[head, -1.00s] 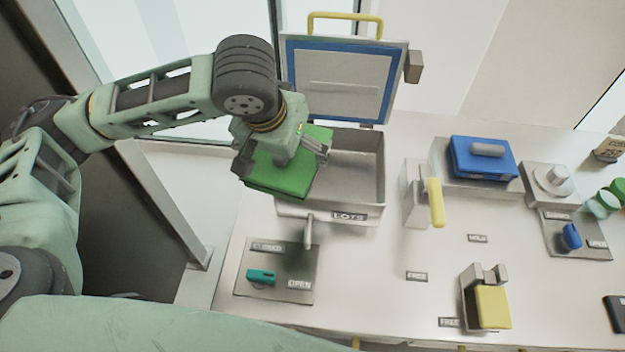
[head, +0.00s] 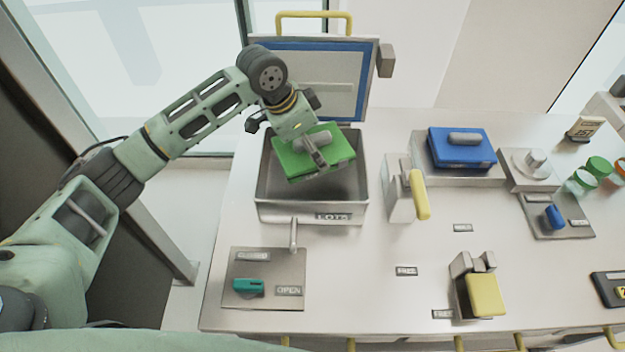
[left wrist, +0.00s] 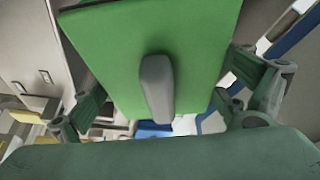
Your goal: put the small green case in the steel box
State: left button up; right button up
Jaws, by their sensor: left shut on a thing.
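The small green case (head: 338,145), with a grey handle, hangs tilted over the open steel box (head: 285,212). The box is labelled LOTS and its lid (head: 318,78), edged in blue, stands open at the back. My left gripper (head: 313,150) is shut on the case. In the left wrist view the green case (left wrist: 150,35) and its grey handle (left wrist: 156,88) fill the middle, with fingers on both sides. Part of the case is hidden by the gripper in the head view. How far its lower edge reaches into the box is unclear. My right gripper is not in view.
A teal switch (head: 248,287) on an OPEN/CLOSED plate is in front of the box. A yellow-handled fixture (head: 402,190) stands right of the box. A blue case (head: 460,148) rests on a stand, and a yellow-padded clamp (head: 483,295) is at the front.

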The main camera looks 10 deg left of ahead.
pick_arm(q)
notch_tip(320, 180, down, 5)
jog(key=shift+d+f+p, duration=0.1)
jog(key=shift+f+p, duration=0.1)
jog(key=shift+p, duration=0.5)
notch_tip(320, 180, down, 4)
jog(key=shift+r+p, duration=0.1)
jog(key=shift+p, duration=0.3)
jog(key=shift+f, duration=0.3)
jog(key=shift+f, duration=0.2)
jog(key=o, duration=1.1)
jog(key=shift+o, duration=0.3)
